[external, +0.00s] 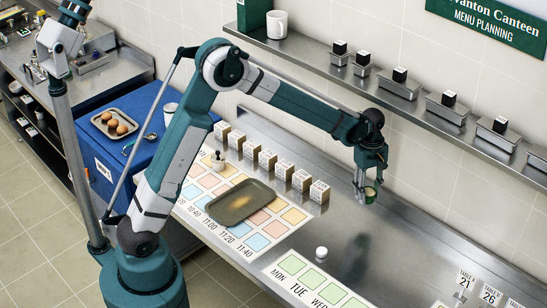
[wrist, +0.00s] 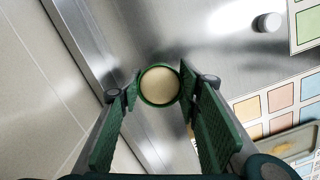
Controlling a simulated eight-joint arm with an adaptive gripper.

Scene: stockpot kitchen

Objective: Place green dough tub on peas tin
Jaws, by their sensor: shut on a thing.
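The green dough tub (external: 371,193) is a small round green container with pale dough in it. In the wrist view the tub (wrist: 159,86) sits between the two green fingers of my gripper (external: 363,183), which is shut on it. The tub is held upright above the steel counter, near the back wall side. I cannot make out a tin marked as peas in either view. A small white cylinder (external: 321,253) stands on the counter nearer the front; it also shows at the upper right of the wrist view (wrist: 266,22). I cannot read any label on it.
A brown tray (external: 238,203) lies on a mat of coloured squares, with a row of labelled white boxes (external: 268,160) behind it. A green-squared weekday mat (external: 318,285) lies in front. A wall shelf (external: 425,105) holds small metal containers with black-topped blocks. Bare counter lies below the gripper.

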